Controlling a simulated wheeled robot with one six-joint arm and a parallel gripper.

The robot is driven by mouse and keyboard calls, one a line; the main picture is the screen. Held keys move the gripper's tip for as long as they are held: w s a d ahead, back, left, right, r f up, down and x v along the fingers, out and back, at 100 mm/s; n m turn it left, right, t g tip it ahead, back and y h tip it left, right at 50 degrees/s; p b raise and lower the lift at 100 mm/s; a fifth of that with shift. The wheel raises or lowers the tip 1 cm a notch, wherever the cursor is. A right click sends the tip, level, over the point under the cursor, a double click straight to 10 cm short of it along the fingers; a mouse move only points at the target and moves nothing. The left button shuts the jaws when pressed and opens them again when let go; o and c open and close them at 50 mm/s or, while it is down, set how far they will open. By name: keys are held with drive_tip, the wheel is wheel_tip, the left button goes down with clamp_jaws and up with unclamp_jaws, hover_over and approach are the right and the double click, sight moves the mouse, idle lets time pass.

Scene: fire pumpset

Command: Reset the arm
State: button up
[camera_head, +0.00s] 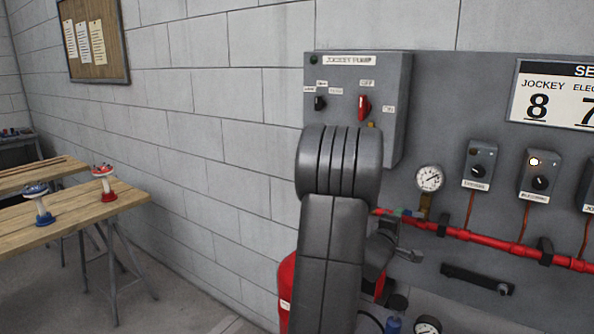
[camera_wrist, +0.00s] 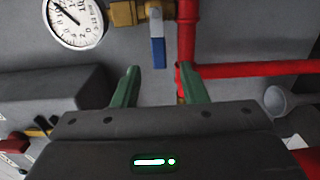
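My arm rises in front of the jockey pump control box in the head view and covers the box's lower part. My gripper (camera_wrist: 160,88) shows in the wrist view with two green fingers set well apart. Nothing is between the fingers. In the wrist view a blue valve lever (camera_wrist: 158,52) hangs below a brass fitting, beyond the fingertips, and a red pipe (camera_wrist: 188,40) runs just right of it. In the head view the gripper is mostly hidden behind my arm, with a little green showing beside the red pipe.
The jockey pump box (camera_head: 390,75) has a black knob and a red switch. A gauge (camera_head: 429,179), small switch boxes (camera_head: 479,163) and a red pipe (camera_head: 490,240) line the grey panel. A wooden table (camera_head: 70,215) with two valve-like pieces stands left; floor between is clear.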

drive_tip(key=shift+w+d+r+m+p, duration=0.25)
drive_tip(key=shift+w+d+m, duration=0.35)
drive_tip(key=shift+w, duration=0.3)
drive_tip(key=shift+w+d+r+m+p, duration=0.1)
drive_tip(key=shift+w+d+r+m, duration=0.1)
drive_tip(key=shift+w+d+m, duration=0.5)
drive_tip(key=shift+w+a, duration=0.1)
drive_tip(key=shift+w, duration=0.05)
